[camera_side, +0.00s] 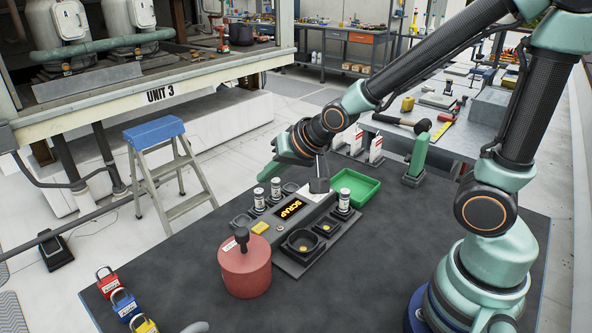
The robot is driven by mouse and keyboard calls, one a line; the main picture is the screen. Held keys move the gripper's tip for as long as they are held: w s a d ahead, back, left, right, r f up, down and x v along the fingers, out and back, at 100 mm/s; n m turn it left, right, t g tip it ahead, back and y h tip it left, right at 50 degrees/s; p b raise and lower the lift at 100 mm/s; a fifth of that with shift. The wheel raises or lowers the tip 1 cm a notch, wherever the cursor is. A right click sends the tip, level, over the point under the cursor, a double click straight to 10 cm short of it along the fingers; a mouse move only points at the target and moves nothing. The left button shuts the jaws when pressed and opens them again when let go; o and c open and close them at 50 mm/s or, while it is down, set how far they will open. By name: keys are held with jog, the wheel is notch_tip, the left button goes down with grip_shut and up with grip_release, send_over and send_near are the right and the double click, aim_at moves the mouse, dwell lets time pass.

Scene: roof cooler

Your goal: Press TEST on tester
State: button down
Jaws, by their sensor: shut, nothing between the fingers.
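The tester (318,218) is a dark grey unit on the black mat, with a display reading SCRAP in yellow letters. A yellow button-like patch (260,227) lies left of the display. My gripper (319,186) points down at the back of the tester, shut and empty. I cannot tell whether it touches. No TEST label is readable.
A red lidded pot (245,268) stands in front of the tester. A green tray (355,188) lies behind it at the right. Padlocks (124,304) lie front left. The mat's front middle is clear.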

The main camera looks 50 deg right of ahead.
aim_at(263, 230)
jog(key=shift+w+a+f+m+t, duration=0.2)
jog(key=shift+w+a+f+m, duration=0.15)
jog(key=shift+f, duration=0.2)
jog(key=shift+w+a+f+m+t, duration=0.25)
jog(key=shift+w+f+m, duration=0.15)
jog(key=shift+f, duration=0.1)
jog(key=shift+f, duration=4.4)
jog(key=shift+f, duration=0.1)
jog(key=shift+f, duration=0.3)
jog(key=shift+f, duration=0.4)
jog(key=shift+r, duration=0.8)
jog(key=shift+r, duration=0.1)
